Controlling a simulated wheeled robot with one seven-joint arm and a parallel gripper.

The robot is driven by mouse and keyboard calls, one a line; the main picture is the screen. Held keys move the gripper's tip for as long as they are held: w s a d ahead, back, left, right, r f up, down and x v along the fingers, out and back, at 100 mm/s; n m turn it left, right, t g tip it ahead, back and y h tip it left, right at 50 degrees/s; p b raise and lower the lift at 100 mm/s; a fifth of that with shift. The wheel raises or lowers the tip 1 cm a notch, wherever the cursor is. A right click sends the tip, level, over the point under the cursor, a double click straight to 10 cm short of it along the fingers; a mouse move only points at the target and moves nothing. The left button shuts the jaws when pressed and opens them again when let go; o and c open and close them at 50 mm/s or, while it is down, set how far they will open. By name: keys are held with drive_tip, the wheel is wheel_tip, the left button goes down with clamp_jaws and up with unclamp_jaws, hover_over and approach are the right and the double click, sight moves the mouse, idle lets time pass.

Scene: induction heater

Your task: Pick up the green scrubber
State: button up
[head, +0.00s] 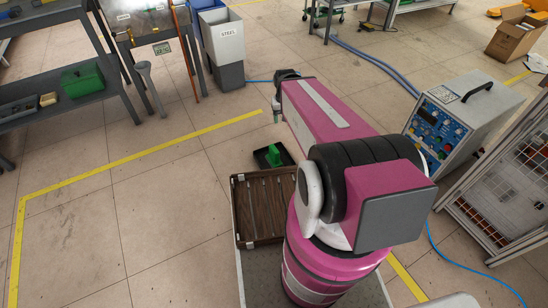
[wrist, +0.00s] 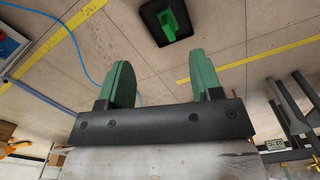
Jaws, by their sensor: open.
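The green scrubber (head: 273,156) sits in a small black tray (head: 262,163) on the floor side, just beyond the brown slatted case. In the wrist view the scrubber (wrist: 168,26) shows in the dark tray (wrist: 151,18) at the top, beyond my fingertips. My gripper (wrist: 163,76) is open, with its two green-padded fingers apart and nothing between them. It is apart from the scrubber. In the head view my arm hides most of the gripper.
The brown slatted case (head: 240,205) lies beside my arm's base. A heater unit with a blue panel (head: 440,122) stands at right, near a wire-mesh rack (head: 510,165). A grey shelf (head: 60,110) with a green box (head: 83,80) stands at left. Tiled floor between is clear.

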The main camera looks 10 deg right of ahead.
drive_tip(key=shift+o, duration=0.5)
drive_tip(key=n, duration=0.4)
hover_over(274, 148)
drive_tip(key=f, duration=2.4)
drive_tip(key=s+f, duration=0.1)
drive_tip(key=f, duration=1.1)
drive_tip(key=shift+a+f, duration=0.1)
drive_tip(key=shift+a, duration=0.3)
wheel_tip(274, 148, down, 6)
drive_tip(key=shift+r, duration=0.25)
drive_tip(key=f, duration=0.4)
drive_tip(key=shift+w+d+f, duration=0.15)
drive_tip(key=shift+w+d, duration=0.15)
drive_tip(key=shift+d, duration=0.1)
drive_tip(key=shift+f, duration=0.5)
drive_tip(key=shift+s, duration=0.1)
drive_tip(key=shift+c, duration=0.3)
